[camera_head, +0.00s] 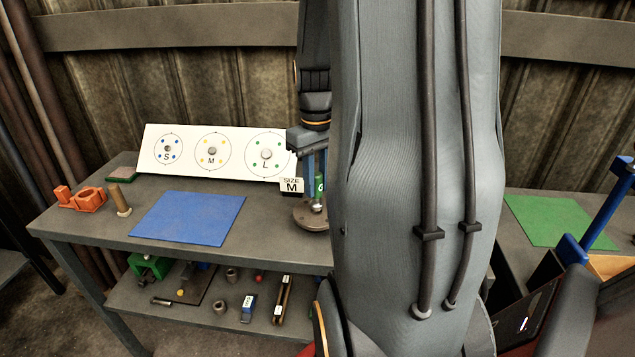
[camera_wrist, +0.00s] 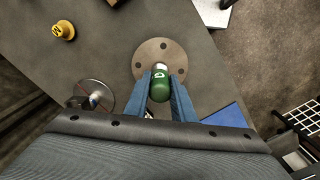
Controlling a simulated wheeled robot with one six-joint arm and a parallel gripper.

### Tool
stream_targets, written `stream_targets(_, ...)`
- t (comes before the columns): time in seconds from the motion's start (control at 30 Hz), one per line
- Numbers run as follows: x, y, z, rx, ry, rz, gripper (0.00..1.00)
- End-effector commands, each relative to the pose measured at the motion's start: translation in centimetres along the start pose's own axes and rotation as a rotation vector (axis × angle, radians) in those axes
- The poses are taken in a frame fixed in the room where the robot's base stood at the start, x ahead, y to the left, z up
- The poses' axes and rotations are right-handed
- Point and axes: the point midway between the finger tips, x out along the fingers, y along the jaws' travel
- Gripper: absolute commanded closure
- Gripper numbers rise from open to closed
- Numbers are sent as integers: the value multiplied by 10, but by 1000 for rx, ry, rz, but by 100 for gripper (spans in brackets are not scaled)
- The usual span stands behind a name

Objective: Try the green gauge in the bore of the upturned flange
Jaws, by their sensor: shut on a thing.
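The green gauge (camera_head: 319,185) is upright in my gripper (camera_head: 315,178), which is shut on it. In the wrist view the gauge (camera_wrist: 160,88) sits between the blue fingers (camera_wrist: 161,100), its pale metal end pointing at the flange. The upturned flange (camera_head: 309,214) is a brown-grey disc lying on the bench, with small bolt holes around it in the wrist view (camera_wrist: 146,57). The gauge's lower end is over the flange's middle and hides the bore. I cannot tell whether the tip is inside the bore or just above it. My arm hides the flange's right side in the head view.
A "SIZE M" card (camera_head: 291,186) stands close behind the flange. The S-M-L board (camera_head: 190,155) is at the back. A blue mat (camera_head: 188,218), wooden peg (camera_head: 118,198) and orange fixture (camera_head: 88,200) lie left. The wrist view shows a yellow part (camera_wrist: 63,30) and shiny disc (camera_wrist: 98,97).

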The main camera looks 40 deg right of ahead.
Motion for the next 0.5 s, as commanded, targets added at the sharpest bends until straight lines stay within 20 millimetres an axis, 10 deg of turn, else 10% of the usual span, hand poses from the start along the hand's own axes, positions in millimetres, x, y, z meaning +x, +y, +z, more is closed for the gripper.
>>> stream_targets(0.5, -25, 0, 0, 0, 1, 0, 100)
